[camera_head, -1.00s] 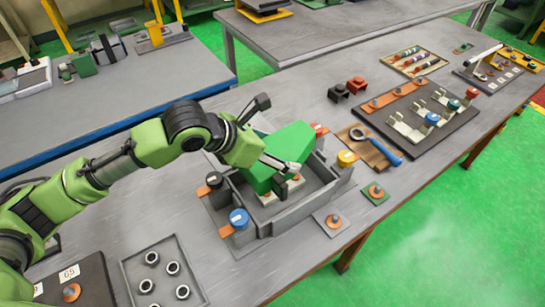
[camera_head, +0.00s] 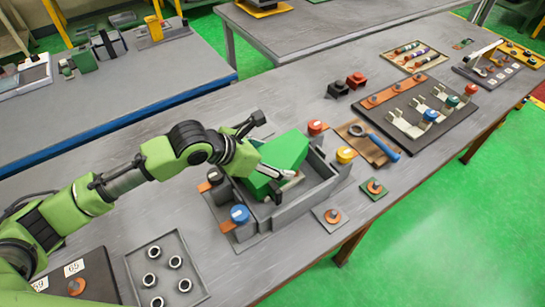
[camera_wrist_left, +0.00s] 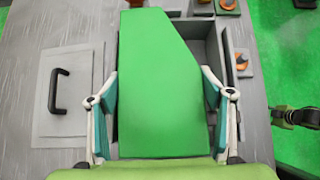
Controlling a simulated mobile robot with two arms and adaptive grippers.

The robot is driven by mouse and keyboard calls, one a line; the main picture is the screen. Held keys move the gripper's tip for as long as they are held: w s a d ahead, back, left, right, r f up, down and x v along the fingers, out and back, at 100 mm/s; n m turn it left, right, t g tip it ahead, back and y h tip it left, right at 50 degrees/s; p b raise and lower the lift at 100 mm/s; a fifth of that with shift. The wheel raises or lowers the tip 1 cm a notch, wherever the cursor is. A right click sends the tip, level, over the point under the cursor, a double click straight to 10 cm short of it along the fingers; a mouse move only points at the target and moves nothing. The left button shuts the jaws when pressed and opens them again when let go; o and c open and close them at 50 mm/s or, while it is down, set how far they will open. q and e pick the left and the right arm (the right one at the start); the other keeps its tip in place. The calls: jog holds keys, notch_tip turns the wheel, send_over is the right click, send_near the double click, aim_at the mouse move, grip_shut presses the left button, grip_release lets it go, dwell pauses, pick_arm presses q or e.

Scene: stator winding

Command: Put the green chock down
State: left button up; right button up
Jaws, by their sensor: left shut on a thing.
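The green chock (camera_head: 286,152) is a bright green block with one slanted side. My left gripper (camera_head: 275,172) is shut on it, and the chock is in or just above the grey walled fixture (camera_head: 290,212). In the left wrist view the chock (camera_wrist_left: 160,85) fills the middle, with a finger of my left gripper (camera_wrist_left: 163,115) on each side of it. The grey fixture wall (camera_wrist_left: 216,50) shows to its right. The chock's underside is hidden, so I cannot tell whether it touches the fixture floor. My right gripper is not identifiable in the head view.
Coloured knobs, blue (camera_head: 239,213), yellow (camera_head: 345,154) and red (camera_head: 316,127), stand at the fixture's corners. A tray with several metal rings (camera_head: 168,275) lies at the front left. A blue-handled tool (camera_head: 378,142) lies to the right. A plate with a black handle (camera_wrist_left: 60,92) lies left of the fixture.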

pick_arm(q)
jog(key=shift+f, duration=0.15)
jog(key=o, duration=1.8)
jog(key=shift+c, duration=0.2)
